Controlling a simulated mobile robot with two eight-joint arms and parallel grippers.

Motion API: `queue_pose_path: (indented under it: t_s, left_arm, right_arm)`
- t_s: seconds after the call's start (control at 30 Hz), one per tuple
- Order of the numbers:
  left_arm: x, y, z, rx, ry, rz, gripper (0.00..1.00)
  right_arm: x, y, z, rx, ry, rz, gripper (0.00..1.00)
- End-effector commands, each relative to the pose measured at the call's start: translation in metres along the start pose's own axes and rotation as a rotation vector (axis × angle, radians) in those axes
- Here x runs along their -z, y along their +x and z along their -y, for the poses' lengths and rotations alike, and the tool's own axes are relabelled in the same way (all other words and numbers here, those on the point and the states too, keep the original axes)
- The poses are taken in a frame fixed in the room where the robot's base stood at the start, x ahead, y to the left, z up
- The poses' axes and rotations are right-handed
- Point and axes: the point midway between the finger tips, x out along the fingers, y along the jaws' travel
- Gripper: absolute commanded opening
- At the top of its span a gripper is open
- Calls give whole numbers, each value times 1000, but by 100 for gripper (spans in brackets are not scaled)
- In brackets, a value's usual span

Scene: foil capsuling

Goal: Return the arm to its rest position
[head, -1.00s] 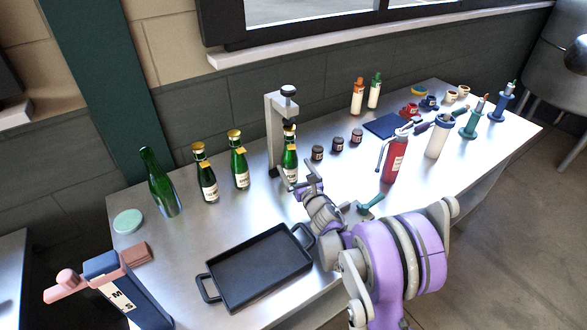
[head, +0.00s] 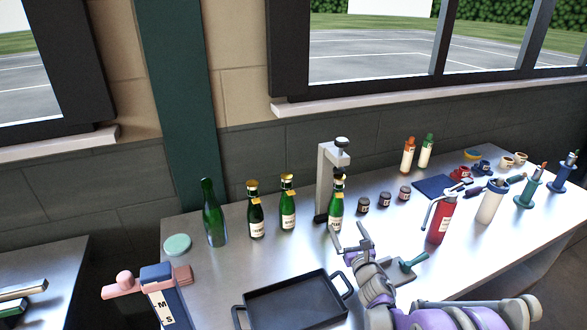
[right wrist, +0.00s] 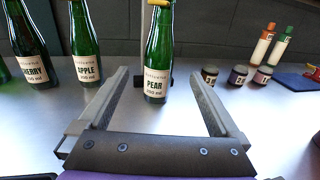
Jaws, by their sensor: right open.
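My right gripper (head: 350,236) is open and empty, a little in front of the green pear bottle (head: 335,212). In the right wrist view its two fingers stand wide apart, with the pear bottle (right wrist: 158,62) upright beyond and between them, apart from both. The bottle stands at the grey press stand (head: 325,180) with a black knob; its top is partly hidden in the head view. Two more gold-topped bottles, cherry (right wrist: 27,45) and apple (right wrist: 86,42), stand to its left. My left gripper is not in view.
A black tray (head: 247,312) lies in front of the bottles. A plain green bottle (head: 213,215) and a mint disc (head: 177,244) are at the left. Small jars (head: 384,201), a red extinguisher-like bottle (head: 441,217) and a white canister (head: 490,204) stand right. Bare table lies between bottles and tray.

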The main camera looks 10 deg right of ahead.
Motion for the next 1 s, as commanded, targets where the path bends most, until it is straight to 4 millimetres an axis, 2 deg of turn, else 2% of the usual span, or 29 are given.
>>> queue_pose_path:
  t_s: [0.07, 0.17, 0.27, 0.37, 0.57, 0.8, 0.9, 1.0]
  left_arm:
    - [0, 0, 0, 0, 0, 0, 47]
    - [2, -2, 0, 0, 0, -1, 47]
    - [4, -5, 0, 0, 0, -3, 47]
    - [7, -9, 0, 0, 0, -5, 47]
    - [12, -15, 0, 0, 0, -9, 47]
    - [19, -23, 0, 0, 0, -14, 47]
    - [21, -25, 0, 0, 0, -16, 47]
    - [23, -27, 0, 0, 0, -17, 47]
  right_arm:
    - [-4, -2, 0, 10, 37, -6, 98]
    - [-18, -11, -1, 53, 189, -29, 98]
    - [-36, -30, -3, 137, 469, -67, 98]
    - [-48, -60, -8, 250, 813, -108, 98]
    - [-49, -138, -27, 528, 1489, -167, 98]
    - [-20, -255, -69, 994, 2198, -177, 98]
    - [-6, -302, -89, 1217, 2409, -152, 98]
    - [6, -339, -105, 1412, 2546, -117, 98]
